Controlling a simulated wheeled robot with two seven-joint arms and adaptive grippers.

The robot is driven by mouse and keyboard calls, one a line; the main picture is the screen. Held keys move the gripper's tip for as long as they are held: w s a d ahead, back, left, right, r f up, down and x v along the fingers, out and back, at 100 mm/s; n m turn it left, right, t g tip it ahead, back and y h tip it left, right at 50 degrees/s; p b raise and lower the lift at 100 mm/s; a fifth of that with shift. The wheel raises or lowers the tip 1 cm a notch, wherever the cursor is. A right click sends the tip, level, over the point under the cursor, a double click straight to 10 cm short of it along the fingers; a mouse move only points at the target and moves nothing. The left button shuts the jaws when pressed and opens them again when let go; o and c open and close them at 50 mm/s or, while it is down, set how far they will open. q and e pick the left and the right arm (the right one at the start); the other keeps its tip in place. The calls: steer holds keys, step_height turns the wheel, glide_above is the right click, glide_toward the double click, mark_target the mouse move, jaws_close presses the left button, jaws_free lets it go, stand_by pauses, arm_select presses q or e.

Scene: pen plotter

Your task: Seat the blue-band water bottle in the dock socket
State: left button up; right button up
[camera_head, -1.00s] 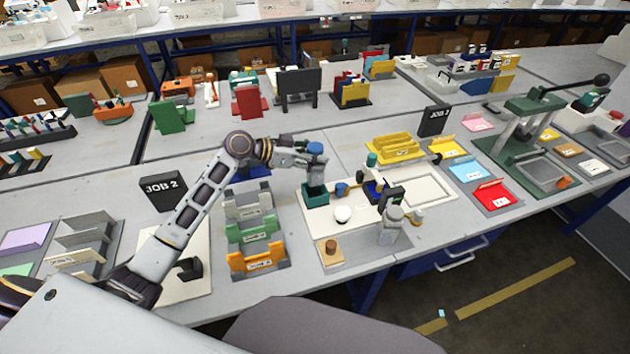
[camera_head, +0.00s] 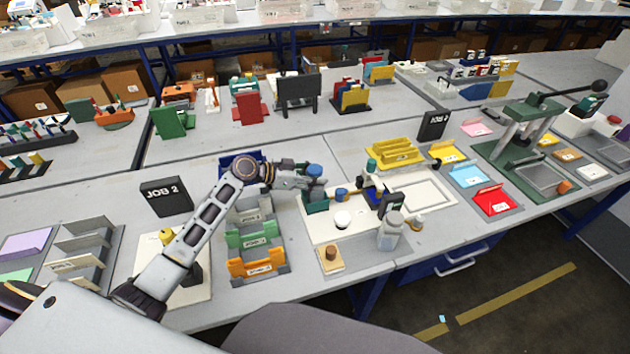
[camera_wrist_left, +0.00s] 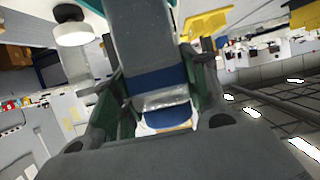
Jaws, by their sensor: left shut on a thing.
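The blue-band water bottle shows in the head view as a blue top (camera_head: 315,171) above the teal dock socket (camera_head: 315,205). My left gripper (camera_head: 308,181) is shut on the bottle, which stands about upright. The bottle's lower part appears to be down at the socket, but I cannot tell how deep it sits. In the left wrist view the grey bottle body with its blue band (camera_wrist_left: 158,82) lies between my gripper's dark green fingers (camera_wrist_left: 165,100). My right gripper is not in view.
Coloured trays, including an orange one (camera_head: 257,262), sit to the left.

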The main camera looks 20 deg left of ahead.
arm_select(q)
steer(key=shift+f, duration=0.8)
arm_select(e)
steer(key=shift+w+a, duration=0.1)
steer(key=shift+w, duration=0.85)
arm_select(q)
steer(key=o, duration=0.9)
steer(key=shift+f, duration=0.1)
steer(key=o, duration=0.4)
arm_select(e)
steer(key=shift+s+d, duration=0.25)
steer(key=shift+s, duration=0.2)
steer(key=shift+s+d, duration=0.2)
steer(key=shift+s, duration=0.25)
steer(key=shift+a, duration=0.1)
